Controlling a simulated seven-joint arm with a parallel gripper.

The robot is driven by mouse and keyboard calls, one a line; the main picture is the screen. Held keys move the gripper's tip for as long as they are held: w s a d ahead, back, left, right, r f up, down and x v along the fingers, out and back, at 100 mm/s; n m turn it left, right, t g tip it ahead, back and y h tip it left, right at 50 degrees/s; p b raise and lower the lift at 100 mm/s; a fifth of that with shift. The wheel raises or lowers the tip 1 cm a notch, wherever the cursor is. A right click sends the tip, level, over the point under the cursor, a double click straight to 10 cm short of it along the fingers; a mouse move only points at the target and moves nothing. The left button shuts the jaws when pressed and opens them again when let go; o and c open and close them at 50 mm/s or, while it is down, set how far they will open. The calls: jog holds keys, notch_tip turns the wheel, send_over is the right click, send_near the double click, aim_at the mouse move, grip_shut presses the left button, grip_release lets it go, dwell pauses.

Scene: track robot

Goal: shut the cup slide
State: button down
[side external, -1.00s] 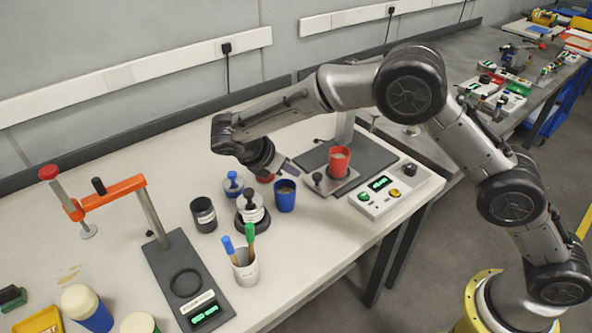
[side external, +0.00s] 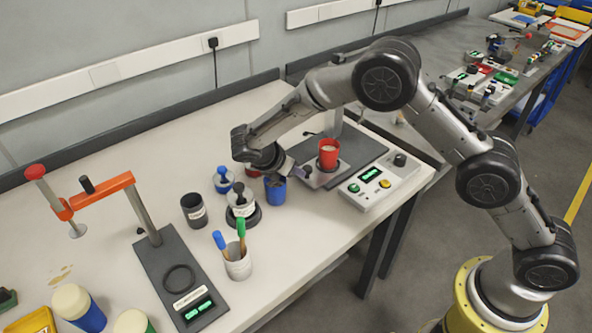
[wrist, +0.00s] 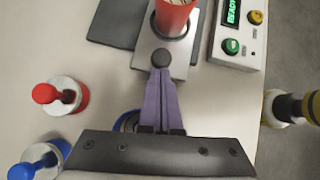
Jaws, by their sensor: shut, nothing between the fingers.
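The cup slide (wrist: 147,52) is a grey plate with a round dark knob (wrist: 161,58) at its near end; it also shows in the side view (side external: 316,179). A red cup (side external: 328,153) stands upright on it, also in the wrist view (wrist: 174,14). The slide sticks out from a dark base (side external: 362,153). My gripper (wrist: 161,76) is shut and empty, its purple fingertips at the knob's near side. In the side view my gripper (side external: 300,172) is beside the knob, which it partly hides; I cannot tell if they touch.
A control box (side external: 380,184) with a lit display stands right of the slide. A blue cup (side external: 275,189), a black cup (side external: 194,209), a pen pot (side external: 238,264) and red (wrist: 62,95) and blue (wrist: 40,160) knobbed weights stand nearby. An orange press stands at left.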

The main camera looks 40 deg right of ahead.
jog(key=d, duration=1.3)
